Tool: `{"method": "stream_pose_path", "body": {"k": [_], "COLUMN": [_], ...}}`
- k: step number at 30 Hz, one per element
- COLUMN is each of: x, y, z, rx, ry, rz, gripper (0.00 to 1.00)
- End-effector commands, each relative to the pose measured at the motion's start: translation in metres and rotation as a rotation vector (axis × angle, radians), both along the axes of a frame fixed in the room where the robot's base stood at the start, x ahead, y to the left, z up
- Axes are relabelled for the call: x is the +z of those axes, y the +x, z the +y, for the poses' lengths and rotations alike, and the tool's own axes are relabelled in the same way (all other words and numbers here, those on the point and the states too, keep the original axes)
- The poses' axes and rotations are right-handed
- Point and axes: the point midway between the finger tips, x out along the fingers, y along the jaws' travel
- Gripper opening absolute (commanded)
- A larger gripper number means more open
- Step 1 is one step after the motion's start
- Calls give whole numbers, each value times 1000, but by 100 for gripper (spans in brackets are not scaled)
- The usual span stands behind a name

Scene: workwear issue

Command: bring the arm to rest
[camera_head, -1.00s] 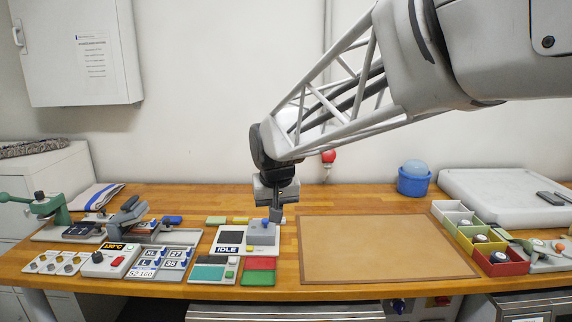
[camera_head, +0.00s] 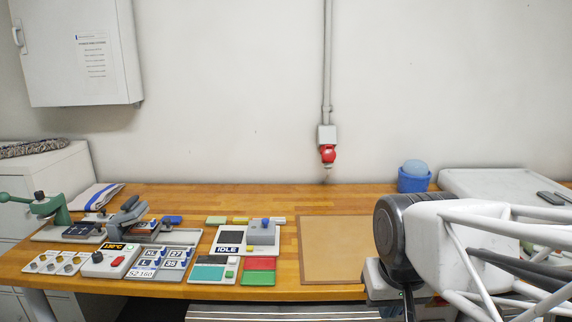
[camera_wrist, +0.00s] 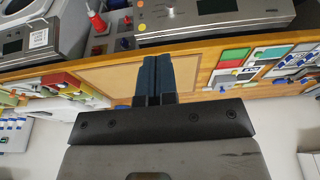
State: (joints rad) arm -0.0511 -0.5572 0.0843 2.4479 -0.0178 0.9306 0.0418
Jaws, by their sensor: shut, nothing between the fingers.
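My gripper shows in the wrist view (camera_wrist: 155,62) with its two dark fingers together and nothing between them. In the head view my arm fills the lower right, and only the upper part of the gripper's mount shows at the bottom edge; the fingers are out of that picture. In the wrist view the fingers point across the brown board (camera_wrist: 106,78) toward the bench's front edge. The board also shows in the head view (camera_head: 335,245), its right part hidden by my arm.
The left of the bench holds a green-handled press (camera_head: 50,208), a control box (camera_head: 108,262), an IDLE station (camera_head: 245,240) and red and green pads (camera_head: 258,270). A blue tub (camera_head: 413,182) stands at the back. Coloured bins (camera_wrist: 62,82) show in the wrist view.

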Motion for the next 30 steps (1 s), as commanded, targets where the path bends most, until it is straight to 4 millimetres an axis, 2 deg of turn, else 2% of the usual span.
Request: {"method": "stream_pose_path", "body": {"k": [3,9,30], "x": [-9,-20,-22], "y": [-25,-46,-49], "z": [-11,-18,-19], "rx": [-21,-37,-38], "ry": [1,1,1], "rz": [0,3,4], "gripper": [0,0,0]}}
